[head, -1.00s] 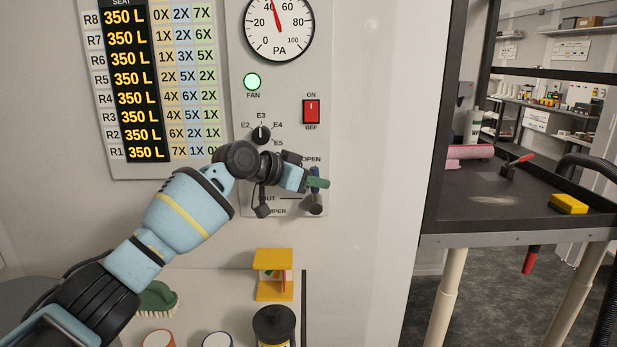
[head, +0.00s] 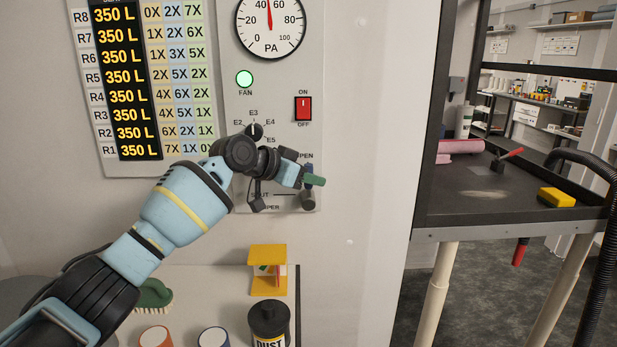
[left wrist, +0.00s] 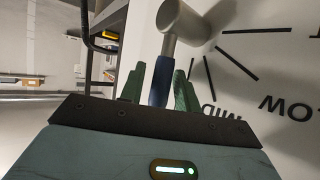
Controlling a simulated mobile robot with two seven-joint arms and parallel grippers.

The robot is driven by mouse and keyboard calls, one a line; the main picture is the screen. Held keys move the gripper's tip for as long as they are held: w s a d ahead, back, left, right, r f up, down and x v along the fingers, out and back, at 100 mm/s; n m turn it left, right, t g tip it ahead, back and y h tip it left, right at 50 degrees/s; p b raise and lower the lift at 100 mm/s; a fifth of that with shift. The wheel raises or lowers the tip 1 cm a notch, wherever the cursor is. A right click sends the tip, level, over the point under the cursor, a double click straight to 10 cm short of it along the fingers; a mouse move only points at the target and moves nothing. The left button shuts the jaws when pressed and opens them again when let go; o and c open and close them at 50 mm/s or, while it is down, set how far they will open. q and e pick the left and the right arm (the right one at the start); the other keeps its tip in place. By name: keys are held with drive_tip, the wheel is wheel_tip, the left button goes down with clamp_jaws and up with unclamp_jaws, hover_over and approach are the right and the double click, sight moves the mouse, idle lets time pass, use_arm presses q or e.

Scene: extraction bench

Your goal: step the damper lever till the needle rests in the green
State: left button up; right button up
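The damper lever (head: 308,173) has a blue grip and a metal hub on the wall panel, and it points up toward OPEN. My left gripper (head: 315,181) is at the lever, its green fingers around the grip. In the left wrist view the blue grip (left wrist: 160,82) stands between the green fingers of my left gripper (left wrist: 160,90), which close in on both sides. The round PA gauge (head: 271,40) is above, its top cut off by the frame. Its red needle (head: 269,14) points almost straight up, between 40 and 60. No green band is visible. My right gripper is out of view.
The panel also bears a lit green FAN lamp (head: 244,79), a red switch (head: 303,108) and a selector knob (head: 254,131). Below are a yellow stand (head: 268,270) and a dark dust jar (head: 269,322). A black-framed cart (head: 510,219) stands at right.

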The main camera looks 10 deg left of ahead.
use_arm(q)
drive_tip(key=v, duration=0.7)
drive_tip(key=shift+s+a+r, duration=0.15)
drive_tip(key=shift+s+a, duration=0.05)
drive_tip(key=shift+s, duration=0.05)
